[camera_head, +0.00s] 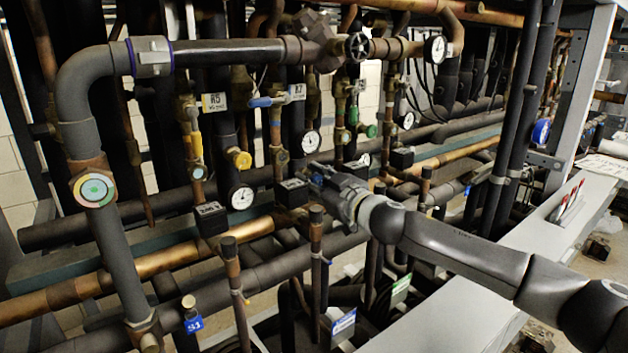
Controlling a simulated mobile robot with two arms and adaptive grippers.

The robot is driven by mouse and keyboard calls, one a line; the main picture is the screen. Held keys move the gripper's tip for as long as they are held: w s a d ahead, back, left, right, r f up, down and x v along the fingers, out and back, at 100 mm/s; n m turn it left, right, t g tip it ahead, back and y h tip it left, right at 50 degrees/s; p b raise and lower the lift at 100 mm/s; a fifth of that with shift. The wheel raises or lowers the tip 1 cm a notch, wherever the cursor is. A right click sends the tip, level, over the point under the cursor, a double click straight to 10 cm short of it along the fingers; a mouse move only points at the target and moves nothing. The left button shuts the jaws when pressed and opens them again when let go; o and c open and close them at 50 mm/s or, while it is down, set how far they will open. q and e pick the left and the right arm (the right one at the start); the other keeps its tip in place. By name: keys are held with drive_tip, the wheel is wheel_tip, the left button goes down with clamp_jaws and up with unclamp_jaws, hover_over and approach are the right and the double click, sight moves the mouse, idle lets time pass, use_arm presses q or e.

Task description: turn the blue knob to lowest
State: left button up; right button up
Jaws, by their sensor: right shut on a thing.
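My right arm comes in from the right, and its gripper (322,178) reaches in among the pipes at the middle of the rack. The gripper is shut on the blue knob (317,180). Only a small bluish part of the knob shows between the fingers. The jaws hide the rest, so its turn position cannot be read. My left gripper is not in view.
A yellow knob (240,158) and a green knob (370,131) sit on nearby valves. A blue lever (265,101), a black handwheel (358,46) and several gauges are around. Upright capped pipes (316,245) stand close below the gripper. A grey beam (450,310) runs along the front right.

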drive_tip(key=shift+n, duration=3.3)
drive_tip(key=o, duration=1.1)
drive_tip(key=shift+c, duration=0.2)
drive_tip(key=v, duration=1.2)
